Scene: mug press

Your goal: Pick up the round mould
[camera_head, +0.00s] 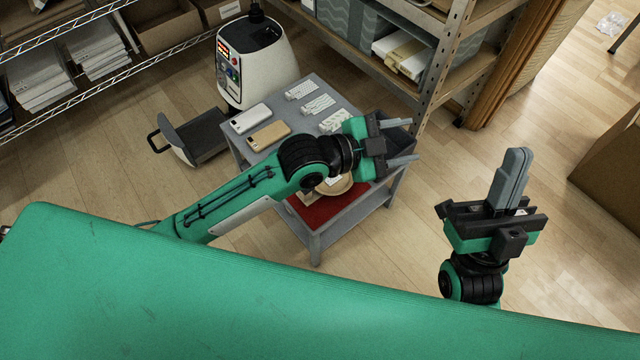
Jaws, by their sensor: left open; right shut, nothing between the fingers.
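A round beige, dish-like thing (342,187) lies near the red mat (318,211) at the front of the grey cart. My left arm hides much of it, so I cannot tell for sure that it is the round mould. My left gripper (406,142) is open, its two grey fingers apart and pointing right at the cart's right side. It is in front of a dark bin (398,134) and holds nothing visible. My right gripper (516,155) is shut and empty, pointing up over bare floor right of the cart.
The cart (316,241) also carries a white case (250,118), a tan case (268,135) and several white strips (318,104). A white machine (255,65) with a control panel stands behind it. Shelves line the back. A cardboard box (612,165) stands right.

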